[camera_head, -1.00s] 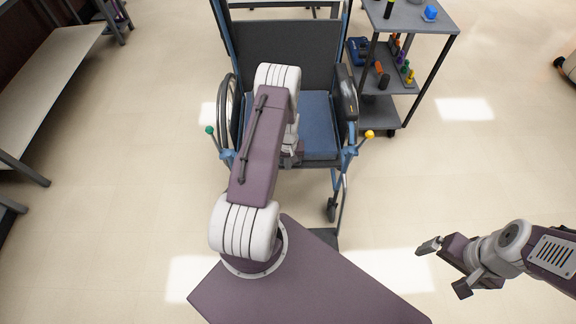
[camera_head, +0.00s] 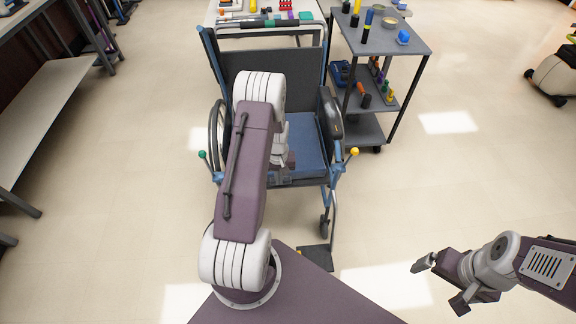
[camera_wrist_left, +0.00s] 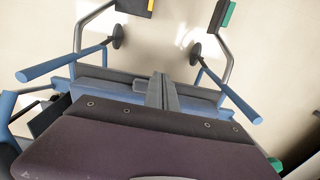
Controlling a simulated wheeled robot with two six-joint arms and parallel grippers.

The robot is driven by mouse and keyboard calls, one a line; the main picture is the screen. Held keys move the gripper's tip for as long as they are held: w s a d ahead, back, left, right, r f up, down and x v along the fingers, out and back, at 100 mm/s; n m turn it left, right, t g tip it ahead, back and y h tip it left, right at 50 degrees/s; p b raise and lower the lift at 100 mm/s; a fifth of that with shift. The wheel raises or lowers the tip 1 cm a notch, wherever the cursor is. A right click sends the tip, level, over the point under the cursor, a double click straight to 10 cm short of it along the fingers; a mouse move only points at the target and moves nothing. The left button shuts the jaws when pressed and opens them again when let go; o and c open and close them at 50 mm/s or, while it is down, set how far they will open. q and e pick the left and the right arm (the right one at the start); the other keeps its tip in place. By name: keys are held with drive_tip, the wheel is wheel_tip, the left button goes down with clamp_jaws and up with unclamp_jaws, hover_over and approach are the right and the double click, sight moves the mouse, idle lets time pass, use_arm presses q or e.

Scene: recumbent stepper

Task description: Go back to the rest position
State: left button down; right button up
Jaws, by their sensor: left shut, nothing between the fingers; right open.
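My left arm reaches forward over a blue-framed wheelchair (camera_head: 308,200) with a dark backrest and blue seat. My left gripper (camera_head: 284,174) is mostly hidden behind my own arm in the head view, at the front of the seat. In the left wrist view its fingers (camera_wrist_left: 162,92) are together with nothing between them, in front of the wheelchair's blue frame (camera_wrist_left: 85,72). I cannot tell whether they touch it. My right gripper (camera_head: 442,282) is open and empty, its fingers spread, over bare floor at the lower right.
A grey shelf cart (camera_head: 415,50) with bottles and small items stands right of the wheelchair. A white table (camera_head: 222,20) is behind it. A long bench (camera_head: 60,120) runs along the left. Floor at the right (camera_head: 470,180) is clear.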

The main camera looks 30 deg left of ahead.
use_arm(q)
drive_tip(key=shift+f, duration=0.1)
drive_tip(key=w+d+r+m+t, duration=0.25)
drive_tip(key=w+d+r, duration=0.4)
drive_tip(key=r, duration=0.55)
drive_tip(key=s+d+r+m, duration=0.4)
drive_tip(key=s+d+r, duration=0.4)
drive_tip(key=s+d, duration=0.25)
drive_tip(key=s+f+g, duration=0.1)
drive_tip(key=s+f, duration=0.1)
drive_tip(key=s, duration=0.5)
wheel_tip(320, 180, up, 12)
drive_tip(key=m+p, duration=0.1)
drive_tip(key=p, duration=1.1)
drive_tip(key=shift+s+d, duration=0.2)
drive_tip(key=shift+d, duration=0.15)
